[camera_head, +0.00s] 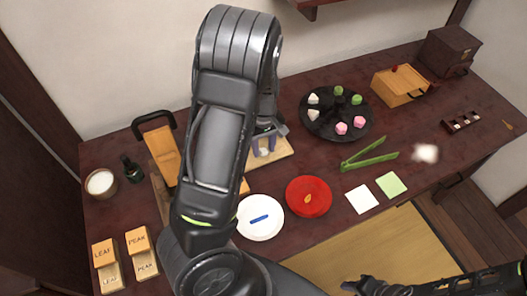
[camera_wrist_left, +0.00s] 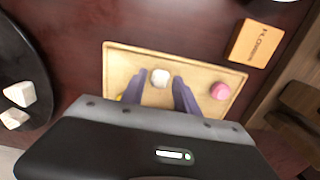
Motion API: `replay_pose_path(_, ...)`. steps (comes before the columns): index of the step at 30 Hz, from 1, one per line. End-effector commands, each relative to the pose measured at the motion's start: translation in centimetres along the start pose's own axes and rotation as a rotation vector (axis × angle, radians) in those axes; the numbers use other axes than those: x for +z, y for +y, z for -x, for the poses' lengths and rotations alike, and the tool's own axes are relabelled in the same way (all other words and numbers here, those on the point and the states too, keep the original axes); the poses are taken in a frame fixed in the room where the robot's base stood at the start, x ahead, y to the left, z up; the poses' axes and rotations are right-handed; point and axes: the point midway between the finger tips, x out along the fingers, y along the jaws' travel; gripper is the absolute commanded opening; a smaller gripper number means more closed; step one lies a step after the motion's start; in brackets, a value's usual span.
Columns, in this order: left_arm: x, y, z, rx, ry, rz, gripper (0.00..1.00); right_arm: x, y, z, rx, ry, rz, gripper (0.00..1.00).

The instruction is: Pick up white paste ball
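The white paste ball (camera_wrist_left: 160,77) rests on a light wooden board (camera_wrist_left: 118,62) in the left wrist view. My left gripper (camera_wrist_left: 158,88) is open above the board, its purple fingers on either side of the near part of the ball; I cannot tell whether they touch it. A pink ball (camera_wrist_left: 221,91) lies to the right on the board, and a yellow piece is partly hidden by the left finger. In the head view my left gripper (camera_head: 264,143) points down at the board, and the ball is not clear there. My right gripper (camera_head: 358,286) is low at the bottom, its fingers unclear.
A black round plate (camera_head: 328,122) with white, green and pink pieces stands behind right. Green tongs (camera_head: 370,153), a red plate (camera_head: 322,207) and a white plate (camera_head: 275,232) lie nearer. A wooden block (camera_wrist_left: 256,43) sits just off the board.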

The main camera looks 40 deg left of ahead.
Motion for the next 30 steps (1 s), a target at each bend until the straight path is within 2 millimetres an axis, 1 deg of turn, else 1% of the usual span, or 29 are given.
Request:
replay_pose_path(1, 0.0, 0.0, 0.0, 0.000, 0.000, 0.000, 0.32, 0.0, 0.0, 0.0, 0.000, 0.000, 0.000, 0.36)
replay_pose_path(2, 0.0, 0.0, 0.0, 0.000, 0.000, 0.000, 0.29, 0.0, 0.0, 0.0, 0.000, 0.000, 0.000, 0.36)
replay_pose_path(12, 0.0, 0.0, 0.0, 0.000, 0.000, 0.000, 0.02, 0.0, 0.0, 0.0, 0.000, 0.000, 0.000, 0.36)
replay_pose_path(13, 0.0, 0.0, 0.0, 0.000, 0.000, 0.000, 0.00, 0.0, 0.0, 0.0, 0.000, 0.000, 0.000, 0.36)
replay_pose_path(25, 0.0, 0.0, 0.1, 0.000, 0.000, 0.000, 0.00, 0.0, 0.0, 0.0, 0.000, 0.000, 0.000, 0.36)
replay_pose_path(28, 0.0, 0.1, 0.6, 0.001, 0.001, -0.001, 0.00, 0.0, 0.0, 0.1, 0.000, 0.000, 0.000, 0.36)
replay_pose_path(30, 0.0, 0.1, 1.4, 0.002, 0.001, -0.002, 0.00, 0.0, -0.1, 0.2, 0.000, 0.000, 0.000, 0.36)
